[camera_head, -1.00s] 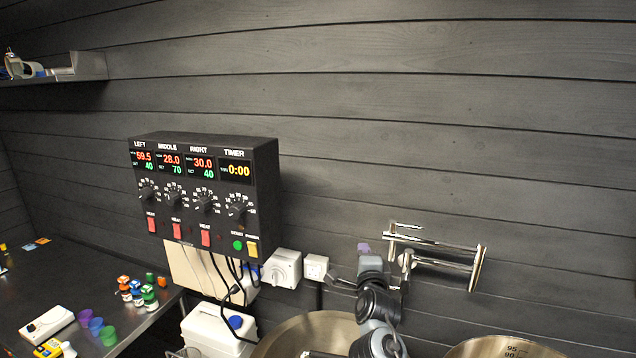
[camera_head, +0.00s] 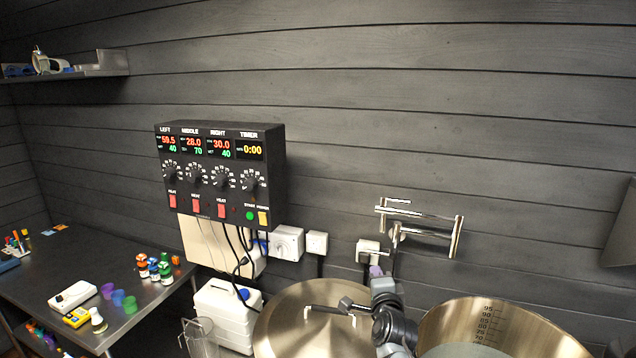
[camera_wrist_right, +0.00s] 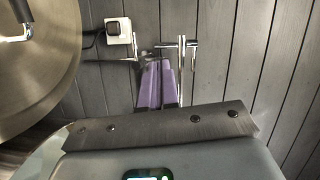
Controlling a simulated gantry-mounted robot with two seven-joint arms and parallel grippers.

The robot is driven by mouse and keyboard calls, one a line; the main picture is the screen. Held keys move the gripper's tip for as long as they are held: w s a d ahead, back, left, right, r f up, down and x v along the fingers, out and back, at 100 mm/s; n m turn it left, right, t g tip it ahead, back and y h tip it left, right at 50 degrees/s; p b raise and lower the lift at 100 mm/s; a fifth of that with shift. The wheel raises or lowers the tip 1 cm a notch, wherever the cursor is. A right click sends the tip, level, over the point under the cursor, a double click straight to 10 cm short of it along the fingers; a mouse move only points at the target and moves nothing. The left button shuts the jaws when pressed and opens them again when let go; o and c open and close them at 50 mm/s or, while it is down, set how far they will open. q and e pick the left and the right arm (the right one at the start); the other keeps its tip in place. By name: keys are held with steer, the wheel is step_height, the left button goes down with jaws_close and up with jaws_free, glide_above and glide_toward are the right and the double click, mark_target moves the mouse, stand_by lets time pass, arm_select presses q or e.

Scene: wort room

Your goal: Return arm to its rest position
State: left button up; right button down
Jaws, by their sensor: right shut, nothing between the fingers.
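My right gripper (camera_head: 376,271) is at the lower middle of the head view, with purple fingers pointing up the picture towards the wall. It is shut and empty. In the right wrist view its two purple fingers (camera_wrist_right: 157,86) lie together, with the chrome wall fitting seen beyond the tips. My right arm comes up from the bottom edge, between the lidded pot and the open pot. My left gripper is not in view.
A lidded steel pot (camera_head: 285,325) stands left of my right arm, an open marked pot (camera_head: 545,340) right of it. A chrome fitting (camera_head: 425,228) and a socket (camera_head: 367,247) are on the wall behind. A control box (camera_head: 225,170) hangs further left, above a white canister (camera_head: 222,312).

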steer(key=s+d+f+n+g+b, duration=0.1)
steer(key=s+d+f+n, duration=0.2)
steer(key=f, duration=0.4)
steer(key=s+d+f+g+b, duration=0.1)
steer(key=s+d+f+g, duration=0.1)
steer(key=s+f, duration=0.35)
steer(key=s+d+f+n+g+b, duration=0.2)
steer(key=s+f+n+g, duration=0.15)
steer(key=s+f, duration=0.6)
steer(key=s+d+f+n+g+b, duration=0.2)
steer(key=s+f+n, duration=0.3)
steer(key=s+f, duration=0.5)
steer(key=s+a+f+n+g+b, duration=0.1)
steer(key=s+f+n+g+b, duration=0.15)
steer(key=s, duration=0.95)
steer(key=s+a+f+n+g+b, duration=0.15)
steer(key=s+n, duration=0.25)
steer(key=s, duration=0.9)
step_height(320, 180, up, 14)
steer(key=p, duration=1.4)
steer(key=shift+d+f+n+g+p, duration=0.25)
steer(key=shift+d+n+g+p, duration=0.1)
steer(key=shift+g, duration=0.1)
steer(key=shift+s, duration=0.1)
